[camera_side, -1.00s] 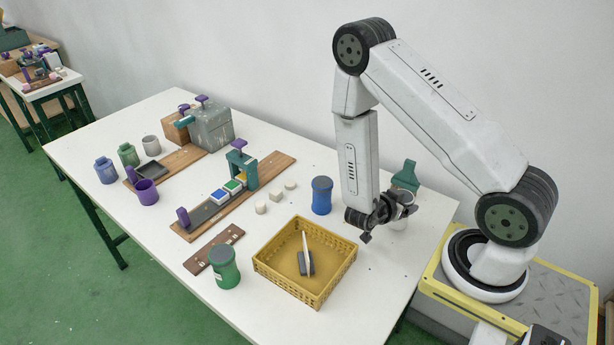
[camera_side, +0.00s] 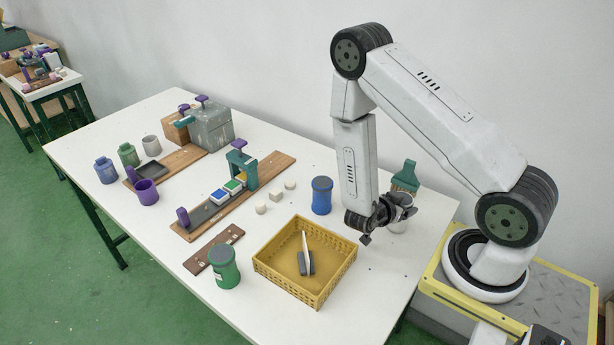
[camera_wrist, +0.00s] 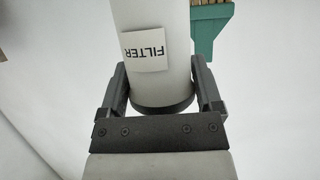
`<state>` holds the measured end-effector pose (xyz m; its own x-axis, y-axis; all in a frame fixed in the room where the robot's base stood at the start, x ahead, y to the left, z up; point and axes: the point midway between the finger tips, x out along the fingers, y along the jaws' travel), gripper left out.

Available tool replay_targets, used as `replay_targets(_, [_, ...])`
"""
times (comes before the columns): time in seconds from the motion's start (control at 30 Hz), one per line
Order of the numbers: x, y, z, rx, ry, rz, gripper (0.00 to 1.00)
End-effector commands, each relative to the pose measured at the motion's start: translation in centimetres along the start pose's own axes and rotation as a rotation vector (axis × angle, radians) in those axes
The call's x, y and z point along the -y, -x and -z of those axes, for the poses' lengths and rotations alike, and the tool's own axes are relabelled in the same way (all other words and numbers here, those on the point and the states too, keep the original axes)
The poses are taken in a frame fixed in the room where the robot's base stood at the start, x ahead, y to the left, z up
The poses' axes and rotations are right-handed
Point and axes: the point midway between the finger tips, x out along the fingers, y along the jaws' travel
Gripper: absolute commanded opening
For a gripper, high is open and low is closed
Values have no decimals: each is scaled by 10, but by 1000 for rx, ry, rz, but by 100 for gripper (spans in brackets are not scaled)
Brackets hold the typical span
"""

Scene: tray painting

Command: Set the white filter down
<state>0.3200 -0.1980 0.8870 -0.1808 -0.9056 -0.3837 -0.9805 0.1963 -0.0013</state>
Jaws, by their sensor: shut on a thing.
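The white filter (camera_wrist: 150,85) is a white cylinder with a label reading FILTER, upside down in the wrist view. My gripper (camera_wrist: 162,85) is shut on it, one finger on each side. In the side view the filter (camera_side: 399,226) shows partly behind my gripper (camera_side: 396,212), at the right part of the white table. I cannot tell whether its lower end touches the table.
A teal brush (camera_side: 405,177) stands right behind the filter. A blue jar (camera_side: 321,195) is to the left. A yellow basket (camera_side: 283,288) with a grey block holding a white stick stands in front left. The table in front of the filter is clear.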

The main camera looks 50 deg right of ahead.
Motion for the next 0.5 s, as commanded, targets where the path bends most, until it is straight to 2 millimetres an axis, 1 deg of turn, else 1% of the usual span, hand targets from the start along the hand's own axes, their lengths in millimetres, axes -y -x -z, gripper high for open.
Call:
replay_targets(0.4, [0,-2,-5,-1,0,0,17])
replay_targets(0.43, [0,-2,-6,-1,0,1,86])
replay_targets(0.47, [0,-2,-5,0,0,1,96])
replay_targets(0.5, [0,-2,-5,0,0,1,100])
